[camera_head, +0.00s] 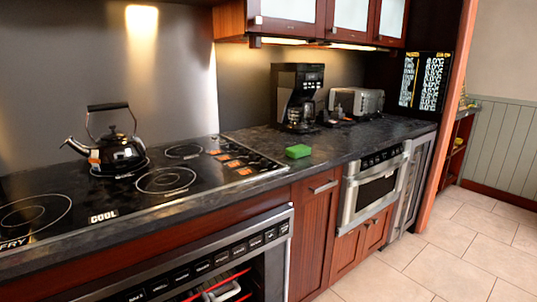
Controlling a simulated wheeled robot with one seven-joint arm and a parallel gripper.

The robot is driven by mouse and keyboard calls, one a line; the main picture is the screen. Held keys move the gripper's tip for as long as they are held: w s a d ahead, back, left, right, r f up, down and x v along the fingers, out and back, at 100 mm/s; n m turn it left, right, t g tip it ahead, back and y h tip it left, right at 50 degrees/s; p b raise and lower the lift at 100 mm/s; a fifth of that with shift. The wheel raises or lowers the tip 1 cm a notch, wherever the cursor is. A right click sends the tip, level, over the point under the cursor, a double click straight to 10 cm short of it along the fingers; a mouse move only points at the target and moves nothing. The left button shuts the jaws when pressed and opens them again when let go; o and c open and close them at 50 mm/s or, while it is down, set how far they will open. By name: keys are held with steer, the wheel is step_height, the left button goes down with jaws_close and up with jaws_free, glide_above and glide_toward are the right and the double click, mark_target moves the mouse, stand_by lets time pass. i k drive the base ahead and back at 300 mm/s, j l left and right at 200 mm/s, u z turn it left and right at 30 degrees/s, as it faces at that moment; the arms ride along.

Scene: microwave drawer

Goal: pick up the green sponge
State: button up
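A small green sponge (298,151) lies flat on the dark countertop (345,143). It sits just right of the stovetop's control strip, near the front edge of the counter. Nothing touches it, and it is in full view. My gripper does not show in the head view.
A kettle (118,152) stands on the black stovetop (160,178) to the left. A coffee maker (297,95) and a toaster (357,102) stand behind and right of the sponge. A microwave drawer (375,185) is below. The tiled floor (440,255) at right is clear.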

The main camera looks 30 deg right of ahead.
mark_target(300, 151)
steer(key=i+l+u, duration=0.2)
steer(key=l, duration=0.25)
steer(key=l+u, duration=0.2)
steer(key=l, duration=0.25)
steer(key=l+u, duration=0.2)
steer(key=l, duration=0.25)
steer(key=i, duration=0.05)
